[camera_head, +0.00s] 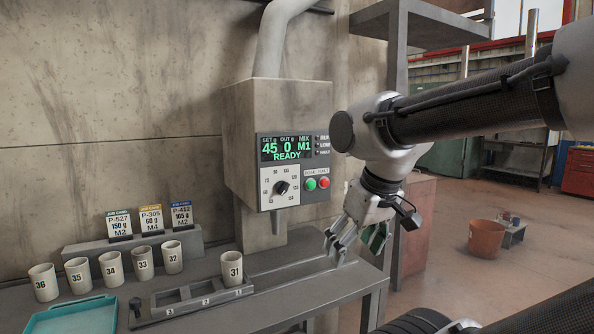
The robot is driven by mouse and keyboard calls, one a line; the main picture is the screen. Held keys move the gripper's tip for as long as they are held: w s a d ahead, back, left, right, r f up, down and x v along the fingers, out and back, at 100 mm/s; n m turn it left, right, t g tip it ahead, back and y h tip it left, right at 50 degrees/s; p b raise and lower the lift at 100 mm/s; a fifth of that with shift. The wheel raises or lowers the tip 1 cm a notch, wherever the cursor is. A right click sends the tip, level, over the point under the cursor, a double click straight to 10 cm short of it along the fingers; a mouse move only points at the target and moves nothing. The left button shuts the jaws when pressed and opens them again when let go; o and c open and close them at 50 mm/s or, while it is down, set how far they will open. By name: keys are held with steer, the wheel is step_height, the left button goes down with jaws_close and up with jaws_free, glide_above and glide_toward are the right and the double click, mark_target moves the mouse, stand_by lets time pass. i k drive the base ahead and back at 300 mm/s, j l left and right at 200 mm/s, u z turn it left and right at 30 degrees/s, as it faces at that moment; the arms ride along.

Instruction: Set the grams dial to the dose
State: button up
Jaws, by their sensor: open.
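The grams dial (282,187) is a black knob on a white scale plate, on the front panel of a beige dosing machine (275,110). The display (286,149) above it reads SET 45, OUT 0, MIX M1 and READY. Three job cards stand at the left: P-527 150 g M2 (119,225), P-305 60 g M4 (151,219) and P-412 105 g M2 (181,215). My gripper (338,246) is open and empty, below and right of the dial, apart from the panel, pointing down.
Cup 31 (232,268) stands at the right end of a slotted rack (190,303). Several numbered cups, such as cup 34 (111,267), stand left. A teal tray (72,318) lies at front left. A shelf (415,25) hangs above my arm. The space before the panel is clear.

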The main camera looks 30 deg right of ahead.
mark_target(281, 187)
steer(key=z, duration=1.15)
steer(key=k+j+z, duration=0.25)
steer(key=k+z, duration=0.25)
steer(key=i, duration=0.1)
